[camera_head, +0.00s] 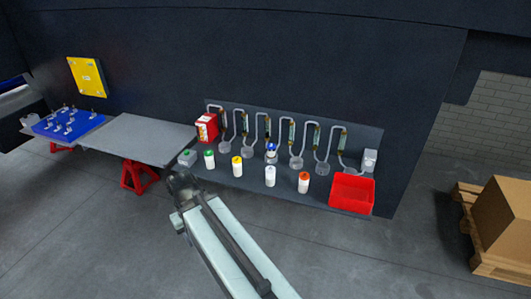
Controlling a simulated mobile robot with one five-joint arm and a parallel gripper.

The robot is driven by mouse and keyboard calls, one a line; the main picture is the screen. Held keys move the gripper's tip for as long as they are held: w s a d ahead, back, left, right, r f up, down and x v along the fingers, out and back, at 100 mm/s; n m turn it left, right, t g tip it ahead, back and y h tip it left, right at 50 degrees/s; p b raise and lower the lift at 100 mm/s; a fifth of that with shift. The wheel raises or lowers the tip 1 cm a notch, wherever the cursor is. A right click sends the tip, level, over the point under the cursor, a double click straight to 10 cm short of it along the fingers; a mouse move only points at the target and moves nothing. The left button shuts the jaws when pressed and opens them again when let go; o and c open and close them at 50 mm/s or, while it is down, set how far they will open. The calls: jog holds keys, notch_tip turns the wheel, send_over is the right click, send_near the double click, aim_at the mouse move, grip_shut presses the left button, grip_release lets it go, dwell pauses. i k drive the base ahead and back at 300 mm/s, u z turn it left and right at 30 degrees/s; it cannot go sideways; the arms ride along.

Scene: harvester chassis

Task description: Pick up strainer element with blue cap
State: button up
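The strainer element with the blue cap (271,148) stands in the back row on the grey shelf (330,203), below one of the looped pipes. Its lower part meets a clear cup-like base. In front stand white strainer elements with a green cap (208,159), a yellow cap (237,167), an all-white look (270,176) and an orange-red cap (304,183). My gripper (178,184) is at the dark far end of my arm, in front of the shelf's left end, left of and apart from the blue-capped element. Its fingers are too small and dark to read.
Several looped pipes with clear bowls line the shelf's back. A grey table (140,138) stands left, a pallet (503,262) far right.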

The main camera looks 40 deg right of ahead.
aim_at(271, 148)
jog(key=u, duration=0.05)
jog(key=i, duration=1.65)
jog(key=z, duration=0.1)
